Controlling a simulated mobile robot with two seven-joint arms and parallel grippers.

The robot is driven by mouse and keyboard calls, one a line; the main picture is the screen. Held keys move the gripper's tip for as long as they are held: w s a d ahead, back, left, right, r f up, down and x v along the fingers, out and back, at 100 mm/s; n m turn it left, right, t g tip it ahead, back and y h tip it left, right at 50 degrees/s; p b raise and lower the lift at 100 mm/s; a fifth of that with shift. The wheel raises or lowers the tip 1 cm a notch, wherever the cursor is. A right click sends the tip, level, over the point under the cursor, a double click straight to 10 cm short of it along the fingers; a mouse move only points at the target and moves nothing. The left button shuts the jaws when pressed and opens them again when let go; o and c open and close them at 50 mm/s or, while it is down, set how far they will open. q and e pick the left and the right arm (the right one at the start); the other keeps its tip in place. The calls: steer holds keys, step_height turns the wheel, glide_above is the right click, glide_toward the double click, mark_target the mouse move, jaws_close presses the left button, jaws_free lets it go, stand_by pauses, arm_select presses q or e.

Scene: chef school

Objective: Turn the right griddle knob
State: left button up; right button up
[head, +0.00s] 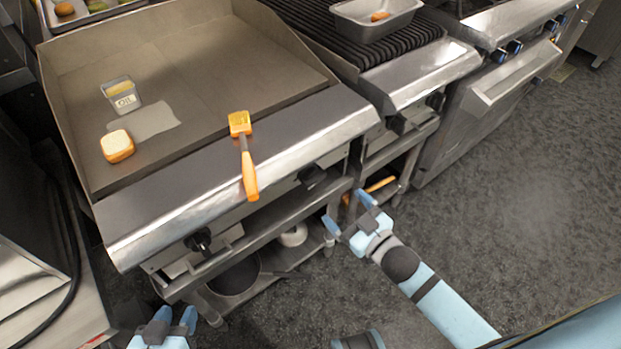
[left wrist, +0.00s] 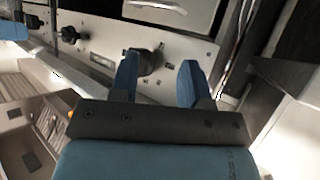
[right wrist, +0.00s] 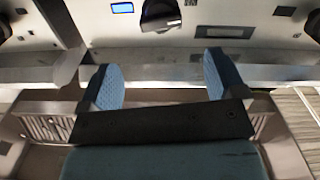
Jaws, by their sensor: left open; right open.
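The griddle (head: 230,60) has two dark knobs on its front panel. The right griddle knob (head: 312,176) sits under the front ledge; the left griddle knob (head: 200,240) is lower left. My right gripper (head: 347,212) is open and empty, below and right of the right knob, apart from it. In the right wrist view, a dark knob (right wrist: 160,16) lies ahead between the open fingers (right wrist: 160,65); I cannot tell which one. My left gripper (head: 176,315) is open at the bottom left. In its wrist view, a knob (left wrist: 148,62) shows behind the fingers (left wrist: 159,62).
An orange-handled brush (head: 248,165) hangs over the griddle ledge. A grill (head: 425,75) adjoins at right. A lower shelf holds a pan (head: 235,276). Floor (head: 500,200) at right is clear.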

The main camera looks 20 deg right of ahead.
mark_target(318, 182)
steer(key=b+x, duration=0.1)
steer(key=x, duration=1.1)
steer(key=shift+b, duration=0.3)
steer(key=c, duration=0.9)
